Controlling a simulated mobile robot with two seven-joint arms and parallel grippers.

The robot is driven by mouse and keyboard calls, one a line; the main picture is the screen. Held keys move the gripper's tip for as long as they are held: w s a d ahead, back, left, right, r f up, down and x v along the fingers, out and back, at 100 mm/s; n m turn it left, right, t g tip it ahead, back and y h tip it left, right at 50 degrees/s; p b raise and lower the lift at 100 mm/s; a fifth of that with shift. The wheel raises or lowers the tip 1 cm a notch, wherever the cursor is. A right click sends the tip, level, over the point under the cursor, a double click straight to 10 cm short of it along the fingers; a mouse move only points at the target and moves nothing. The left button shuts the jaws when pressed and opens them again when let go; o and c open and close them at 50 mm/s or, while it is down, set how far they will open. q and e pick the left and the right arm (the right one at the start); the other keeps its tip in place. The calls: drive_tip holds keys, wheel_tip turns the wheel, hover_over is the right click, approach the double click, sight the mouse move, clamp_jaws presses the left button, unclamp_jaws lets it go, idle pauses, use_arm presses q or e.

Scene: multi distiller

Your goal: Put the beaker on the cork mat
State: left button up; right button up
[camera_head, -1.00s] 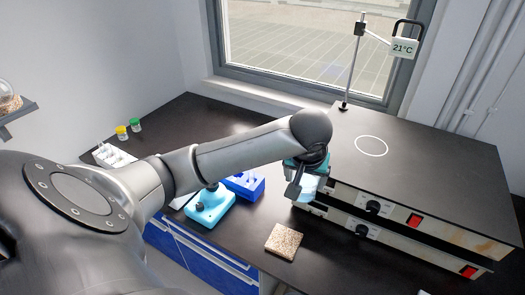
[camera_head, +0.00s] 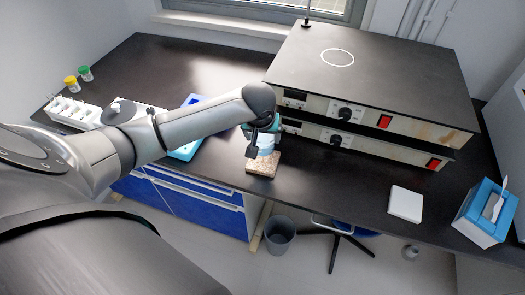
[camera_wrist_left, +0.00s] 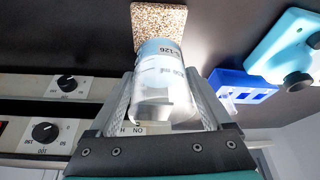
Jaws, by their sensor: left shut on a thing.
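My left gripper (camera_head: 264,143) is shut on a clear glass beaker (camera_head: 263,149) with markings on its side. The beaker also shows between the fingers in the left wrist view (camera_wrist_left: 163,78). The speckled brown cork mat (camera_head: 262,168) lies on the dark bench near its front edge, and the beaker is at or just above it. In the left wrist view the cork mat (camera_wrist_left: 157,18) shows beyond the beaker, which covers part of it. I cannot tell whether the beaker touches the mat. My right gripper is not in view.
Two stacked heating units (camera_head: 370,95) with knobs and red switches stand close right of the gripper. A blue rack (camera_wrist_left: 240,88) and a light-blue device (camera_wrist_left: 285,45) show in the wrist view. A white pad (camera_head: 405,204) and blue tissue box (camera_head: 480,215) are farther right.

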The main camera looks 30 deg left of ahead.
sight(263, 150)
use_arm(q)
drive_tip(key=shift+f+b, duration=0.6)
drive_tip(key=shift+f, duration=2.25)
drive_tip(key=shift+f, duration=0.15)
drive_tip(key=o, duration=1.4)
drive_tip(key=p+v, duration=0.3)
drive_tip(key=v, duration=0.9)
